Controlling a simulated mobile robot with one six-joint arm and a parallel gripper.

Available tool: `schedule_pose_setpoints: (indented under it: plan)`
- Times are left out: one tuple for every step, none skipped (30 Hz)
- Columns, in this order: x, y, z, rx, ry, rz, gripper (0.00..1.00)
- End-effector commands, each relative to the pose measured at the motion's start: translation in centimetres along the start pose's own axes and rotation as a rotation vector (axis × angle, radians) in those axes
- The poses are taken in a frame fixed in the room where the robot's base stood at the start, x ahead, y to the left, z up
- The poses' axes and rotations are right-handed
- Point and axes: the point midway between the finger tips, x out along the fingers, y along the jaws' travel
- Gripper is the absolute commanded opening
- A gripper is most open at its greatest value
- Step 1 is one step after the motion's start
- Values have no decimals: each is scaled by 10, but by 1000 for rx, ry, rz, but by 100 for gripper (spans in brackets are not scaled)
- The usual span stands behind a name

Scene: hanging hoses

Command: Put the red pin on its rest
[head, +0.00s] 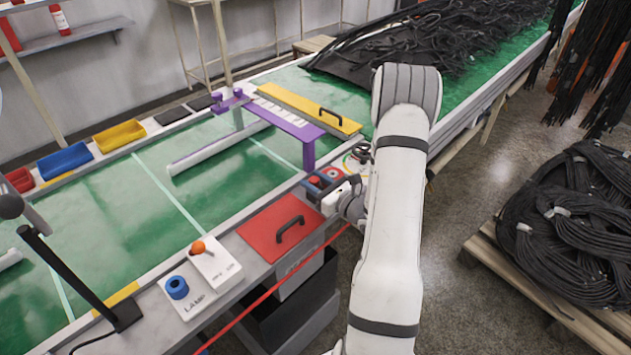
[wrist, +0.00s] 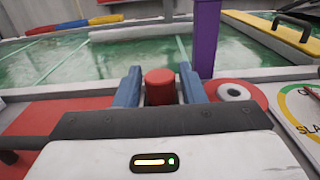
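The red pin (wrist: 160,86) shows in the wrist view as a short red cylinder standing between the two blue fingers of my gripper (wrist: 161,88). A narrow gap seems to show on each side, so the fingers look open around it. In the head view the red top of the pin (head: 314,181) shows between the fingers at the bench edge. A red patch with a white ring and dark centre (wrist: 235,92) lies right of the right finger. I cannot tell whether it is the rest. The pin's lower part is hidden.
A purple post (wrist: 205,38) of the purple bridge (head: 285,121) stands close behind the right finger. A red plate with a black handle (head: 281,228) lies in front. The lamp panel (head: 205,270), with an orange-topped lever, is farther left. A yellow bar (head: 305,107) lies behind.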

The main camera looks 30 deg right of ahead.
Motion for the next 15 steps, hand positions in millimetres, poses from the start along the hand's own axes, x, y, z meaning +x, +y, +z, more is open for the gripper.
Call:
schedule_pose_setpoints:
  plan:
    - [0,0,0,0,0,0,41]
    - [0,0,0,0,0,0,43]
    - [0,0,0,0,0,0,47]
    - [0,0,0,0,0,0,47]
    - [0,0,0,0,0,1,47]
    - [0,0,0,0,0,1,47]
    - [0,0,0,0,0,1,47]
    - [0,0,0,0,0,1,47]
    - [0,0,0,0,0,1,47]
    - [0,0,1,0,0,1,47]
    - [0,0,1,0,0,1,47]
    - [0,0,3,0,0,1,47]
    - [0,0,5,0,0,1,47]
    - [0,0,7,0,0,1,47]
    - [0,0,10,0,0,1,47]
